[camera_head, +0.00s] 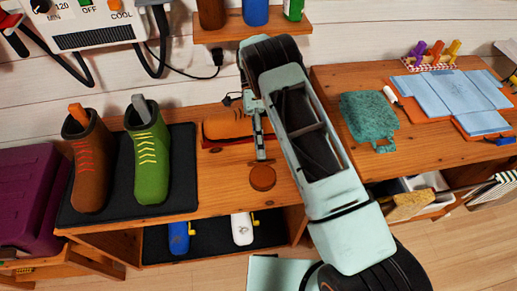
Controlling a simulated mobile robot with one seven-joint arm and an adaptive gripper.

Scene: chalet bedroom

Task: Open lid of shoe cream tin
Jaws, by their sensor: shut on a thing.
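The round brown shoe cream tin (262,178) is near the front edge of the wooden bench, right of the black mat. Its top faces up and looks closed. My gripper (261,157) reaches down from the end of my arm, with its narrow fingers at the tin's far edge. It is shut on the tin's far side. Whether it holds the lid or the body cannot be told, as the contact is small and partly hidden by the fingers.
An orange-brown shoe (225,127) lies on a red cloth behind the tin. A brown boot (88,165) and a green boot (148,150) stand on the black mat (180,185) at left. A teal cloth (368,118) lies on the right bench. Bare wood surrounds the tin's left side.

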